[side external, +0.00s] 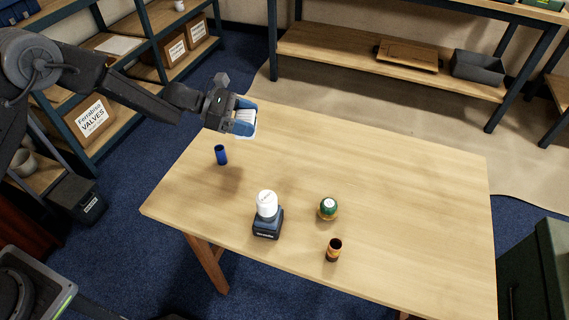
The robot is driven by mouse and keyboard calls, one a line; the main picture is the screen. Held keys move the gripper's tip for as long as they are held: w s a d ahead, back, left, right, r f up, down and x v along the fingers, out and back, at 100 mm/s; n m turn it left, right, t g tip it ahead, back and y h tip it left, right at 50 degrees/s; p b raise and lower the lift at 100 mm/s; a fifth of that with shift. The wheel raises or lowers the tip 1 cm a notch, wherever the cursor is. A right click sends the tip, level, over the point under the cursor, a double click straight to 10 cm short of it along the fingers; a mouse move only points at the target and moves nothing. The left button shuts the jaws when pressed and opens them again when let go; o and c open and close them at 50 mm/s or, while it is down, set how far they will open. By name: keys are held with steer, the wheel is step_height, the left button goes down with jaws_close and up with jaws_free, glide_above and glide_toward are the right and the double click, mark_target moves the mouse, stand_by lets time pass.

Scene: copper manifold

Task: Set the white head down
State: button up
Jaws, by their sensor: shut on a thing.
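My gripper (244,124) is above the far left part of the wooden table (400,180), with blue fingers shut on a white thing, which I take to be the white head (246,115). The fingers cover part of it. It is held clear of the tabletop. A dark blue base with a white rounded top (267,206) stands upright near the table's front edge.
A blue cylinder (221,155) stands below and left of my gripper. A green ball-like piece (328,207) sits on a brownish base, and a dark-mouthed copper-coloured cup (334,249) stands in front of it. The table's right and far middle are clear. Shelves (170,40) stand behind at left.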

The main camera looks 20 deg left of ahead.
steer(key=shift+w+a+n+t, duration=0.15)
steer(key=shift+n+t, duration=0.15)
steer(key=shift+t, duration=0.3)
steer(key=d+f, duration=0.2)
steer(key=d, duration=0.1)
steer(key=d+f, duration=0.3)
steer(key=d, duration=0.1)
steer(key=d+f, duration=0.2)
steer(key=d, duration=0.2)
steer(key=shift+w+d+f, duration=0.1)
steer(key=shift+w+f, duration=0.05)
steer(key=shift+w, duration=0.2)
steer(key=shift+f, duration=1.9)
steer(key=shift+f, duration=0.1)
steer(key=o, duration=1.2)
steer(key=shift+f+y, duration=0.1)
steer(key=shift+y, duration=0.2)
steer(key=shift+a+r, duration=0.2)
steer(key=shift+r, duration=0.1)
steer(key=v, duration=1.1)
steer(key=shift+s+a+r, duration=0.1)
steer(key=shift+a, duration=0.2)
